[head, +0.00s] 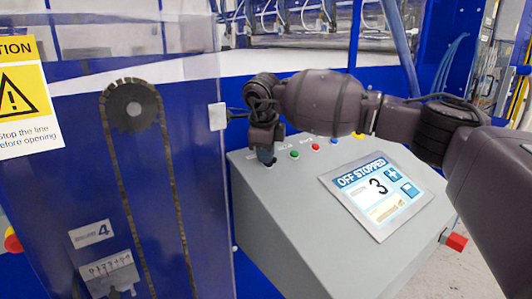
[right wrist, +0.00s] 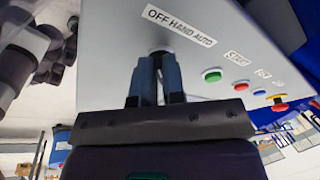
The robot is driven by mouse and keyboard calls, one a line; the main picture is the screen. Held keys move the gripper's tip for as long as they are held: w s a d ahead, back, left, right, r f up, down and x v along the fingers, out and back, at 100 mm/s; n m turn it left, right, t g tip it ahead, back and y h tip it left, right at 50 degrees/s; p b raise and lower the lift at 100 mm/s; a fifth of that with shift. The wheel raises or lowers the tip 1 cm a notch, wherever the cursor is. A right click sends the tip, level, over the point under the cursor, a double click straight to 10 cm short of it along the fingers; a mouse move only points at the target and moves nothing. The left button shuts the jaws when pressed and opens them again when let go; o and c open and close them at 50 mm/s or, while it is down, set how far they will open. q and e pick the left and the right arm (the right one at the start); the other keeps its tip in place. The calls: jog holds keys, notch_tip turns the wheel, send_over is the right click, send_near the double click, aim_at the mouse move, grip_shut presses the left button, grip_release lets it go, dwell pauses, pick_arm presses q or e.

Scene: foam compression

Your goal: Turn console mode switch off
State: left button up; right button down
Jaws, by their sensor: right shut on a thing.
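The grey console (head: 300,215) stands in the middle of the head view with a sloped top. In the right wrist view the gripper (right wrist: 158,80) is shut on the mode switch (right wrist: 160,49), just below the label "OFF HAND AUTO" (right wrist: 180,25). The switch's pointing direction is mostly hidden by the fingers. My left gripper is not in view.
A red knob (head: 455,241) sticks out from the console's right side. A blue machine panel with a chain loop (head: 131,105) and a yellow caution sign (head: 20,95) stands close on the left.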

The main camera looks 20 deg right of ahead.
jog(key=shift+s+f+n, duration=0.15)
jog(key=shift+f+n, duration=0.25)
jog(key=shift+f, duration=0.1)
jog(key=c, duration=1.2)
grip_release()
jog(key=shift+s+r, duration=0.15)
jog(key=shift+w, duration=0.35)
jog(key=v, duration=1)
jog(key=shift+s+r, duration=0.2)
jog(key=shift+r, duration=0.15)
